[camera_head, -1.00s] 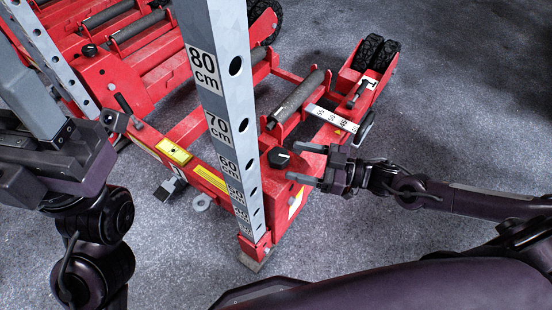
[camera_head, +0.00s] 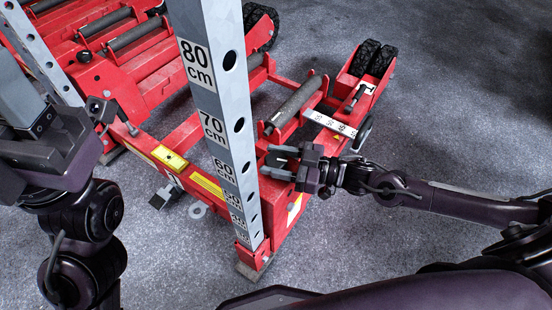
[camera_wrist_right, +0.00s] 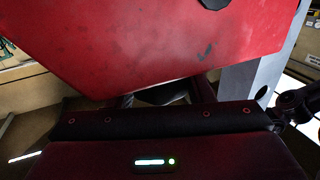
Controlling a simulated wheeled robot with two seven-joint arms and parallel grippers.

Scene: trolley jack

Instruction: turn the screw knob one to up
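The red trolley jack (camera_head: 180,140) stands on the grey floor. A black screw knob (camera_head: 275,160) on its near right corner is mostly hidden by my right gripper (camera_head: 266,161) in the head view. The right gripper's two fingers are apart, one either side of the knob; contact cannot be told. In the right wrist view a red panel (camera_wrist_right: 150,45) fills the upper part, with a dark piece, perhaps the knob's edge (camera_wrist_right: 214,3), at the top. A second black knob (camera_head: 84,56) sits on the far left. My left gripper (camera_head: 102,108) is near the jack's left side; its opening is unclear.
A grey post with centimetre marks (camera_head: 222,120) rises just left of the right gripper. Another grey post (camera_head: 45,55) stands at the far left. Black wheels (camera_head: 372,58) are at the back right. The floor on the right (camera_head: 470,110) is clear.

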